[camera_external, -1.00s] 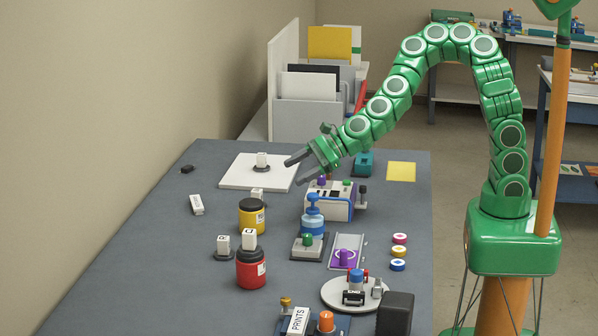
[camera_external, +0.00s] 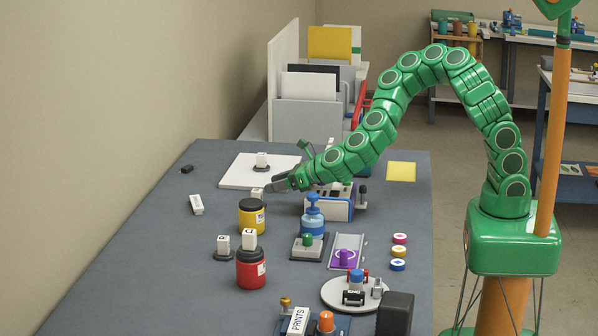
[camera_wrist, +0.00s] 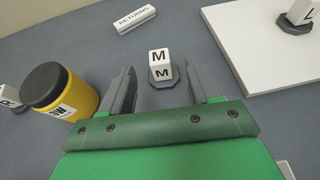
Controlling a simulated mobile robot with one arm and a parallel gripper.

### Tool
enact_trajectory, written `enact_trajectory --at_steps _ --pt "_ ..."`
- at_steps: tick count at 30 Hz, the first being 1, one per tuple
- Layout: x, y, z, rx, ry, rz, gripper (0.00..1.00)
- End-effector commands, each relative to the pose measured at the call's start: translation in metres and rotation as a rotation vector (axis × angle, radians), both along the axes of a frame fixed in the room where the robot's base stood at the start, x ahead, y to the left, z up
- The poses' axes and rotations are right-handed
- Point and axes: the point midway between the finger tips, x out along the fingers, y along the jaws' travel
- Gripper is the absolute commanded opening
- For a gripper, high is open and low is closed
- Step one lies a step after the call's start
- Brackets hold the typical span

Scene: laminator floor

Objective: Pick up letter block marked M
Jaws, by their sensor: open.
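The letter block marked M (camera_wrist: 159,64) is a white cube on a small dark base, ahead of and between my gripper's fingers in the wrist view. In the external view this block (camera_external: 257,194) shows just behind the yellow jar, close to the fingertips. My gripper (camera_wrist: 162,88) is open and empty, with one finger to each side of the line to the block. In the external view my gripper (camera_external: 270,188) reaches left, low over the table, beside the block. I cannot tell whether a finger touches it.
A yellow jar (camera_wrist: 80,96) with a black lid stands close to the left finger. A white board (camera_wrist: 262,45) with an L block (camera_wrist: 304,12) lies to the right. A RETURNS block (camera_wrist: 135,19) lies beyond. A red jar (camera_external: 251,270) stands nearer the front.

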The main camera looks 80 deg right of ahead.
Motion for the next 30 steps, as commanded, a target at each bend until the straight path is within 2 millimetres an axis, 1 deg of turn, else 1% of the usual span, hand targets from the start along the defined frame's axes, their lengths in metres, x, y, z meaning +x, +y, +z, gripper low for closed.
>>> enact_trajectory --at_steps 9,20,30 --pt "0.029 -0.002 -0.012 -0.003 -0.002 0.002 0.62" --pt "0.042 -0.002 -0.02 -0.001 0.002 0.004 0.62" --pt "0.071 -0.004 -0.036 -0.003 0.0 0.003 0.62"
